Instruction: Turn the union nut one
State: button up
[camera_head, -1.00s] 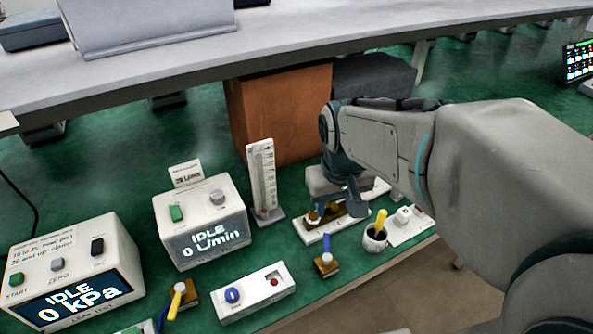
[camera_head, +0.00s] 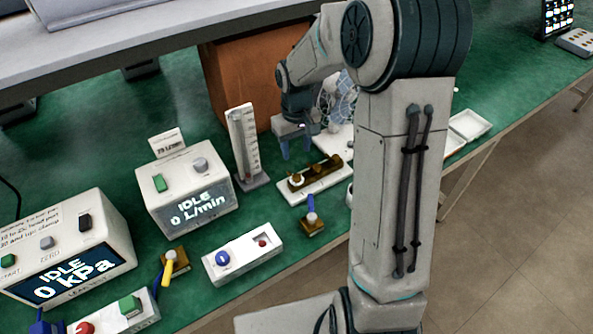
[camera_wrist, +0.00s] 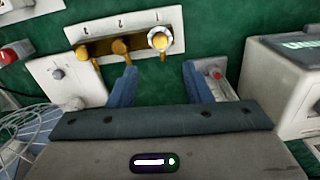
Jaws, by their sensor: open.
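In the head view, a dark brass manifold (camera_head: 318,178) lies on a white plate on the green bench, with a pale ring-shaped nut (camera_head: 296,180) at its left end. In the wrist view the manifold (camera_wrist: 100,47) runs across the top under printed numerals. The pale ring nut with a yellow centre (camera_wrist: 160,39) is at its right, and two brass fittings are to the left. My gripper (camera_wrist: 160,77) is open and empty. The pale nut appears beyond the gap between its fingers, apart from both. In the head view my gripper (camera_head: 296,150) hangs behind the manifold.
An upright flow tube (camera_head: 243,145) stands left of my gripper. The flow meter box (camera_head: 190,190) and the kPa box (camera_head: 65,250) stand further left. A small block with a blue lever (camera_head: 311,222) and a white switch box (camera_head: 242,255) lie in front. My arm hides the bench to the right.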

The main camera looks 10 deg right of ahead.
aim_at(296, 175)
notch_tip(296, 175, down, 10)
jog(key=shift+f+p, duration=0.2)
jog(key=shift+p, duration=0.15)
grip_shut()
